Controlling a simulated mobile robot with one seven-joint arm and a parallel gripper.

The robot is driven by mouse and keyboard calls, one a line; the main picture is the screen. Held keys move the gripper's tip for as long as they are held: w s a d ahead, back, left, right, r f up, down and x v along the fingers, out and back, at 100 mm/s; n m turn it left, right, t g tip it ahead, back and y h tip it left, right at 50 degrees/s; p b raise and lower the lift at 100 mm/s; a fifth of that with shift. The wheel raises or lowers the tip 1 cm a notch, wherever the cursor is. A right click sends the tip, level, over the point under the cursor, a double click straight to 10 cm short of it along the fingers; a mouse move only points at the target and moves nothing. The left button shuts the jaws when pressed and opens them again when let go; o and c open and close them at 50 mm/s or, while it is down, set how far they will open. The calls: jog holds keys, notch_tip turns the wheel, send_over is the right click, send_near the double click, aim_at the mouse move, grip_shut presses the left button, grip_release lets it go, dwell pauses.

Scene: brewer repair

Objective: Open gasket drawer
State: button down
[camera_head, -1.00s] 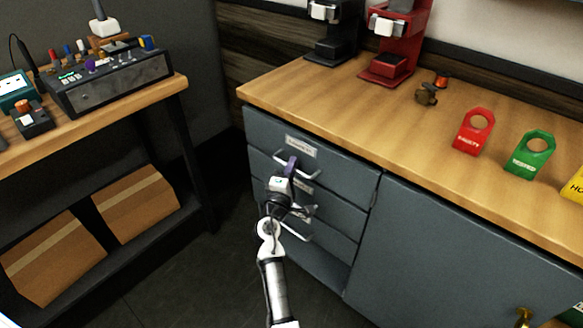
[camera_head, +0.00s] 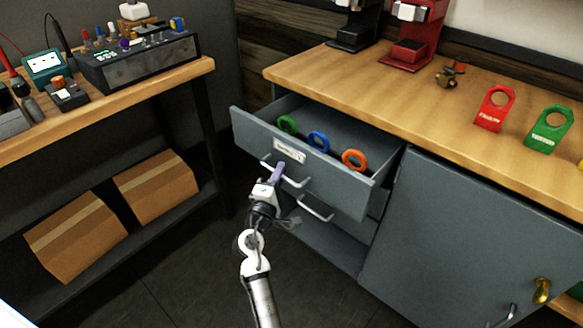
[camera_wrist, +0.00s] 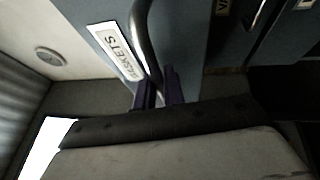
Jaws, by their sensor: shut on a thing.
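The gasket drawer (camera_head: 335,183) is the top drawer of the grey cabinet and stands pulled out. A green ring (camera_head: 287,124), a blue ring (camera_head: 318,141) and an orange ring (camera_head: 354,160) lie inside it. My gripper (camera_head: 277,173) is at the drawer's front, shut on its bar handle (camera_head: 292,182). In the wrist view the purple fingers (camera_wrist: 160,92) close around the handle (camera_wrist: 146,45), beside a white label (camera_wrist: 117,50) reading "GASKETS".
Lower drawers with handles (camera_head: 316,208) sit below the open one. A cabinet door (camera_head: 465,250) is at right. The wooden counter (camera_head: 400,95) holds a red tag (camera_head: 494,110) and a green tag (camera_head: 549,131). A workbench (camera_head: 150,85) with cardboard boxes (camera_head: 153,185) underneath is at left.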

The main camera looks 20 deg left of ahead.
jog(key=s+a+b, duration=0.1)
jog(key=s+a, duration=0.2)
jog(key=s, duration=0.6)
jog(key=shift+s+a+b, duration=0.25)
jog(key=shift+b, duration=0.1)
jog(key=c, duration=1.5)
grip_release()
jog(key=s+f+b, duration=0.2)
jog(key=s+b, duration=0.2)
jog(key=s, duration=0.9)
jog(key=shift+s+d+f, duration=0.2)
jog(key=shift+s+d, duration=0.1)
jog(key=shift+d, duration=0.05)
